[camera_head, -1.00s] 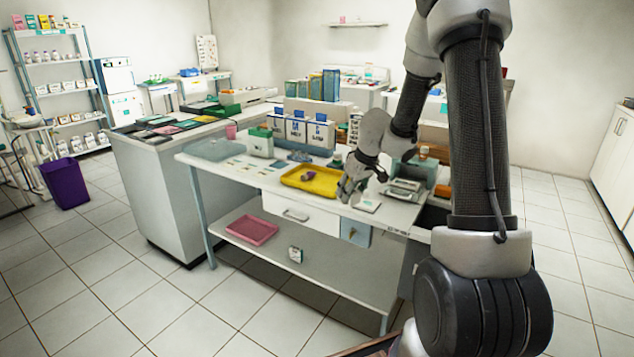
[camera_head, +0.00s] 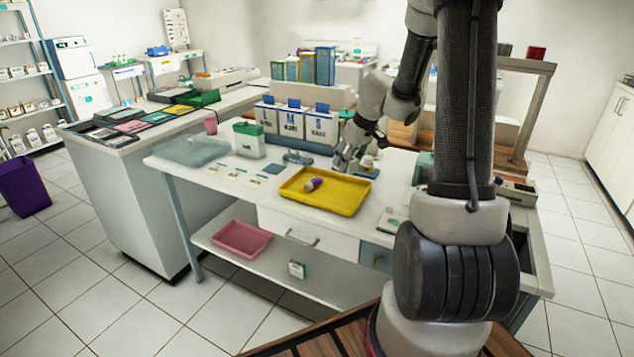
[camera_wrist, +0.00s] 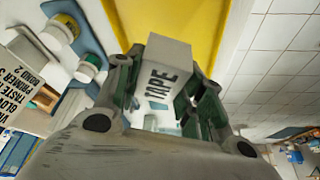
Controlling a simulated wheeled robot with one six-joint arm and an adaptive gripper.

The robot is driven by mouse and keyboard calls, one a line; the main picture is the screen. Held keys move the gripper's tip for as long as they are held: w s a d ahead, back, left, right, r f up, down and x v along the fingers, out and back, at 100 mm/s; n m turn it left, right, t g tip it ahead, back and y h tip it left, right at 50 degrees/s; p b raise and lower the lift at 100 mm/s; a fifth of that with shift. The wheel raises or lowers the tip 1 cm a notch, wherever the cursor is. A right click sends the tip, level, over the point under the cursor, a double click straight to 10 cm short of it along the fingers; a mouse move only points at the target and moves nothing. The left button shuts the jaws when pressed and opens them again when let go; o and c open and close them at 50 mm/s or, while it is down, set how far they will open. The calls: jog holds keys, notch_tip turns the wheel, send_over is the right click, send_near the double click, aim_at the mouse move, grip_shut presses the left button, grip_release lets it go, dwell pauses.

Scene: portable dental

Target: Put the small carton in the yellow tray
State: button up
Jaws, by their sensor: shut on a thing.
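My gripper (camera_head: 346,166) is at the back edge of the yellow tray (camera_head: 345,200) in the head view. In the wrist view my gripper (camera_wrist: 168,105) is shut on a small grey-white carton (camera_wrist: 167,68) with "TAPE" printed on its side. The carton is between the two fingers, and the yellow tray (camera_wrist: 215,25) shows behind it. I cannot make out the carton in the head view. A purple and white item (camera_head: 313,184) lies in the tray, near its left back part.
Several white boxes (camera_head: 292,124) stand behind the tray, and a blue holder with small jars (camera_wrist: 92,62) is beside my gripper. A green-lidded container (camera_head: 249,140) is at left. A pink tray (camera_head: 241,239) and a small box (camera_head: 297,269) are on the lower shelf.

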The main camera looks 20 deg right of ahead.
jog(key=x, duration=0.4)
jog(key=s+x, duration=0.1)
jog(key=shift+d+f, duration=0.15)
jog(key=shift+f, duration=0.5)
jog(key=shift+d+f, duration=0.1)
jog(key=shift+f, duration=1.95)
jog(key=shift+f, duration=0.15)
jog(key=o, duration=0.9)
